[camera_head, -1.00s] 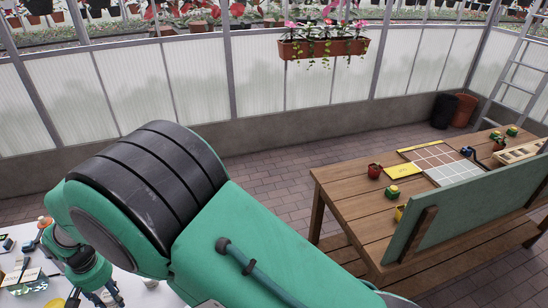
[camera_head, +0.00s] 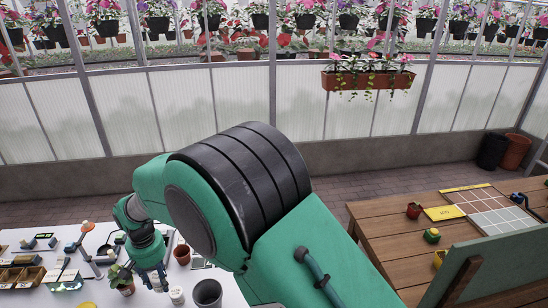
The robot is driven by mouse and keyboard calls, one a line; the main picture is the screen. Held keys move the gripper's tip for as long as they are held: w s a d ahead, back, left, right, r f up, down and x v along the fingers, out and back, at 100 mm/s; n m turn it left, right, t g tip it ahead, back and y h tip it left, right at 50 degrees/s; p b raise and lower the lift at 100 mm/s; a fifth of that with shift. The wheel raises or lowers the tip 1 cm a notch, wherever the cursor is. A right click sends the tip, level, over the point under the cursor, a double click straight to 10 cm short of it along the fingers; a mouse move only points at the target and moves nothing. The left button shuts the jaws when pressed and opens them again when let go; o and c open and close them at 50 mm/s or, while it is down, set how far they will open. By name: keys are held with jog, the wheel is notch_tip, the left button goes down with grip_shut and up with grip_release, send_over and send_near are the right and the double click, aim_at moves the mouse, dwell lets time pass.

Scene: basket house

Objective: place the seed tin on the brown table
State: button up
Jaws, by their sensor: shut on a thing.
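The brown table (camera_head: 388,232) is a wooden slatted bench at the right. My gripper (camera_head: 156,284) is at the lower left, low over a white table (camera_head: 60,216) and far from the brown table. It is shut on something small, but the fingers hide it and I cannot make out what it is. I cannot pick out the seed tin with certainty in this view. My own green and black arm fills the middle and hides part of both tables.
On the brown table are a red pot (camera_head: 414,211), a green and yellow item (camera_head: 432,235), a yellow card (camera_head: 444,213) and a tiled mat (camera_head: 486,208); its near left boards are bare. A terracotta pot (camera_head: 182,256), grey cup (camera_head: 207,292) and potted plant (camera_head: 122,279) crowd my gripper.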

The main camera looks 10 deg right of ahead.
jog(key=w+d+m+p, duration=0.25)
jog(key=w+d, duration=0.35)
jog(key=d, duration=0.8)
jog(key=w+d+m+p, duration=0.1)
jog(key=w+d+m, duration=0.35)
jog(key=d, duration=1.05)
jog(key=w+d+m+p, duration=0.1)
jog(key=w+d+p, duration=0.1)
jog(key=w+d, duration=0.9)
jog(key=s+d+m+p, duration=0.1)
jog(key=s+d+m, duration=0.25)
jog(key=d, duration=1.05)
jog(key=s+d+m+p, duration=0.2)
jog(key=s+d, duration=0.2)
jog(key=d, duration=1.1)
jog(key=s+d+m+p, duration=0.15)
jog(key=s+d, duration=0.25)
jog(key=d, duration=1)
notch_tip(320, 180, down, 10)
jog(key=shift+a+m, duration=0.2)
jog(key=shift+m, duration=0.1)
jog(key=shift+w, duration=0.2)
